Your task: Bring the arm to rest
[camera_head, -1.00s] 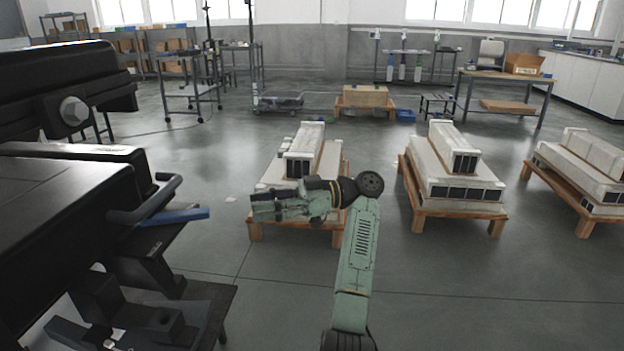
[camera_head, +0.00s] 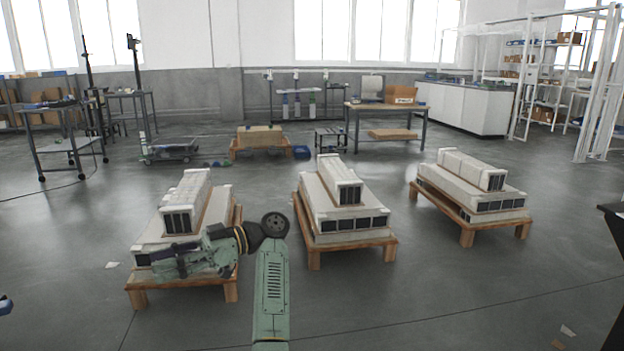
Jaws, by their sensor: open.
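My arm, green with black joints, rises from the bottom of the head view and bends left at a black elbow. My gripper (camera_head: 160,264) is at its left end, pointing left, in front of the left stack of white columns. No object shows in it. The left stack of white columns (camera_head: 190,196) lies on a low wooden pallet (camera_head: 138,298), partly hidden behind my gripper and wrist. Whether the gripper touches the stack cannot be told.
A middle column stack (camera_head: 335,190) and a right column stack (camera_head: 470,180) lie on similar low pallets. A workbench (camera_head: 385,108), a cart (camera_head: 62,145) and white shelving (camera_head: 545,80) stand farther back. A dark edge shows at far right. The front floor is mostly clear.

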